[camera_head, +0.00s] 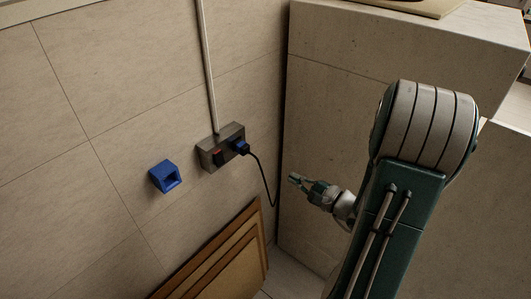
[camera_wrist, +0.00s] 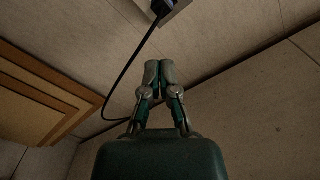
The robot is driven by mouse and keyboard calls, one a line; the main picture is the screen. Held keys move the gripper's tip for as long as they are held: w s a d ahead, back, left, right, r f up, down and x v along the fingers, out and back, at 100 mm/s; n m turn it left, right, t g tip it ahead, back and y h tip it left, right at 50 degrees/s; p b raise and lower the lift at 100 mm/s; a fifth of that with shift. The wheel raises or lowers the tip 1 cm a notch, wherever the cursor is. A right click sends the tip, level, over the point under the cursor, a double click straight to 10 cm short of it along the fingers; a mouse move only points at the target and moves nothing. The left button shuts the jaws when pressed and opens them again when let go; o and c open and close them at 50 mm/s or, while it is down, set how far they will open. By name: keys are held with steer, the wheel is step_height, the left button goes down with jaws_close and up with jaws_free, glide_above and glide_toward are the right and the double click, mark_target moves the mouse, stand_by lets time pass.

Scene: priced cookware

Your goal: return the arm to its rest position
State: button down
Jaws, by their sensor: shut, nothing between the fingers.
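My gripper (camera_head: 297,180) is at the end of my arm in the head view, in front of the stone block and to the right of the wall socket. In the wrist view my gripper (camera_wrist: 159,68) points up the picture with its two fingertips together. It is shut and holds nothing. My arm's thick green and grey links fill the right side of the head view, bent at a high joint.
A socket box (camera_head: 221,147) on the tiled wall holds a blue plug (camera_head: 240,147) with a hanging black cable (camera_head: 271,185). A blue holder (camera_head: 165,176) is left of it. Wooden boards (camera_head: 222,262) lean below. A stone block (camera_head: 330,110) stands right.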

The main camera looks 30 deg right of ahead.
steer(key=s+a+r+n+g+y, duration=0.2)
steer(key=s+a+n+g, duration=0.1)
steer(key=a+n+g, duration=0.55)
steer(key=s+a+r+n+g+y, duration=0.25)
steer(key=a+n+g, duration=0.25)
steer(key=a, duration=0.7)
steer(key=s+d+r+n+t+h, duration=0.1)
steer(key=s+r+n+t+h, duration=0.1)
steer(key=s+r+n+h, duration=0.4)
steer(key=r+n+h, duration=0.1)
steer(key=n+h, duration=0.1)
steer(key=h, duration=0.2)
steer(key=shift+s+h, duration=0.3)
steer(key=shift+h, duration=0.05)
